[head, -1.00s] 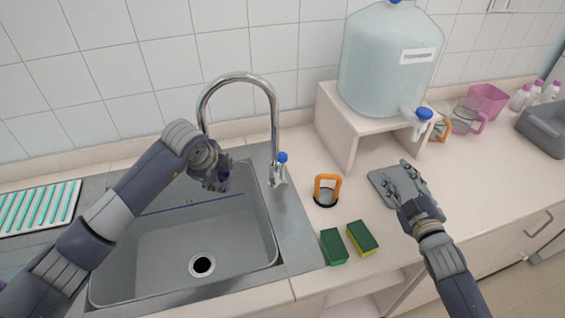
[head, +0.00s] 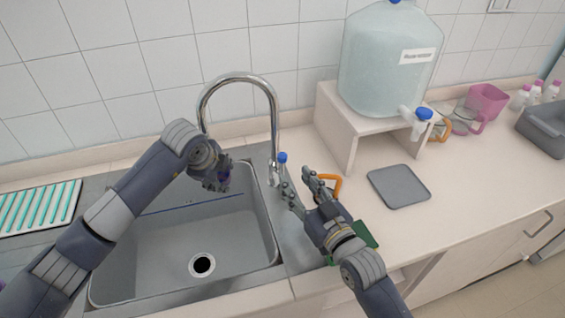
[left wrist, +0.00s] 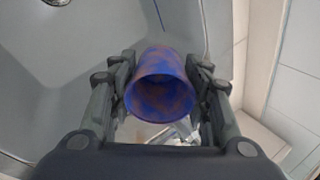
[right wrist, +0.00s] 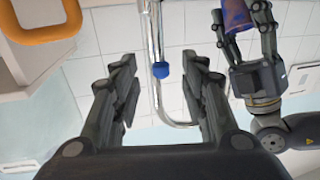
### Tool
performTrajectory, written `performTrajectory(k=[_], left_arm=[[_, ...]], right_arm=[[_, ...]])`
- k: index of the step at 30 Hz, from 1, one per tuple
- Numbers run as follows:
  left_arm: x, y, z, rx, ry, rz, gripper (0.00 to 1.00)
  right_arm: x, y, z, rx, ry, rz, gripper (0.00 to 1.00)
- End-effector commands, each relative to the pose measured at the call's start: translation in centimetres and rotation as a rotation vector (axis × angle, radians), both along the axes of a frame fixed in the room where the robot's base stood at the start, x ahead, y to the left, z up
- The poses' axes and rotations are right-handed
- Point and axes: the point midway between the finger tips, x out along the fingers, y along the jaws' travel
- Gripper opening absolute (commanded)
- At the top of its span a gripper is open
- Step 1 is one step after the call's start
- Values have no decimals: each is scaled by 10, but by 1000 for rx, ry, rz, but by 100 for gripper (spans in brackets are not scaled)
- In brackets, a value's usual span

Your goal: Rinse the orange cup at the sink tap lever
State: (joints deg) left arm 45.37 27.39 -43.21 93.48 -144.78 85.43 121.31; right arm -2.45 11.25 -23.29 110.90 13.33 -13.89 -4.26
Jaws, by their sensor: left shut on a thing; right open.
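My left gripper (head: 218,180) is shut on a mottled blue-and-orange cup (left wrist: 160,90) over the sink (head: 160,240). The left wrist view shows the cup between both fingers; the head view shows little of it. The tap (head: 273,120) arches beside that gripper. Its lever has a blue top (head: 282,157), which also shows in the right wrist view (right wrist: 161,70). My right gripper (head: 297,181) is open and empty, just right of the tap base, with the blue top between its fingers in its wrist view. I see no water running.
An orange-handled item (head: 335,184) stands on the counter behind my right gripper, partly hidden. A green sponge (head: 366,234) is largely covered by my right arm. A grey mat (head: 399,186) lies bare to the right. A water tank (head: 388,65) sits on a white stand (head: 338,130).

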Motion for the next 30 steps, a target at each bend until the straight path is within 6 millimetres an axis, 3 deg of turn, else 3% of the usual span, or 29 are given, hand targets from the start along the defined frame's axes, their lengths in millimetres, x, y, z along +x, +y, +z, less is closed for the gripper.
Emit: performTrajectory(k=[6,12,26,30], left_arm=[[0,0,0,0,0,0,21],[0,0,0,0,0,0,21],[0,0,0,0,0,0,21],[0,0,0,0,0,0,21]], right_arm=[[38,20,1,0,-1,0,40],[62,31,0,-2,-1,0,40],[72,37,0,-3,0,0,40],[72,37,0,-3,0,0,13]])
